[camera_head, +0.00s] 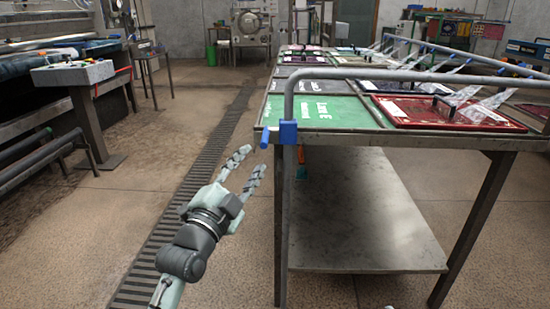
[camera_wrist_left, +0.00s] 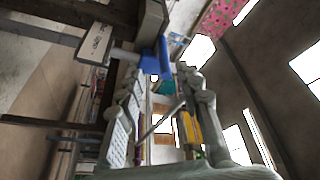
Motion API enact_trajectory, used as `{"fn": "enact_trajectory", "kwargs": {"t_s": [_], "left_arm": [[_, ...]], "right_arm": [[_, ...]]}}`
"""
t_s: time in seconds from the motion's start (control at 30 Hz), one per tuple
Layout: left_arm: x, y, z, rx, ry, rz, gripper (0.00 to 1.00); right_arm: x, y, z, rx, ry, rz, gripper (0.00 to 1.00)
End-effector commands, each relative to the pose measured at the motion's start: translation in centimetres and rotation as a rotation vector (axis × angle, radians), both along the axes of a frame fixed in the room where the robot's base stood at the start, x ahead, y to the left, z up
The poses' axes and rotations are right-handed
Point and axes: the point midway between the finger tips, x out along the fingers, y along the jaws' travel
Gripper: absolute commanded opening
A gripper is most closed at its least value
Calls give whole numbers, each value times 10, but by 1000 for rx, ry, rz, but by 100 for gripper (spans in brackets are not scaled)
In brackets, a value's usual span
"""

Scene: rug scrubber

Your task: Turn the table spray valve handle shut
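The blue table spray valve (camera_head: 288,132) is on the grey pipe at the table's near left corner. Its short blue handle (camera_head: 265,138) sticks out on the left side. My left gripper (camera_head: 251,160) is open and empty, with its fingers pointing up towards the handle, a little below and left of it. In the left wrist view the blue valve (camera_wrist_left: 152,62) shows ahead of the tips of my open left gripper (camera_wrist_left: 160,78). I cannot tell whether the fingers touch the handle. My right gripper is not in view.
The metal table (camera_head: 400,141) carries several coloured mats and has a lower shelf (camera_head: 360,215). The grey pipe (camera_head: 287,200) runs down beside its left leg. A floor drain grate (camera_head: 205,165) runs to the left. A workbench (camera_head: 85,110) stands farther left, with open floor between.

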Motion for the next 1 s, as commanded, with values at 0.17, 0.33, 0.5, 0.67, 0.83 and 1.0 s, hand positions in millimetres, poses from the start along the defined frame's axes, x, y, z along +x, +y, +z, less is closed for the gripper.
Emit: {"fn": "enact_trajectory", "kwargs": {"t_s": [0.17, 0.33, 0.5, 0.67, 0.83, 1.0], "left_arm": [[11, -5, 14, 8, -34, 2, 35], [37, -14, 19, 6, -31, 2, 35], [59, -22, 23, 8, -29, 1, 35], [70, -25, 25, 8, -28, 2, 35], [72, -26, 25, 10, -27, 1, 35], [71, -26, 25, 10, -27, 1, 28]], "right_arm": [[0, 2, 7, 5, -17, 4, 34], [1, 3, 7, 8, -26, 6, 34], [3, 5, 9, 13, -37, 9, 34], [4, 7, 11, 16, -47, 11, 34], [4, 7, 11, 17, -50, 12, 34], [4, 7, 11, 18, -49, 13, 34]]}}
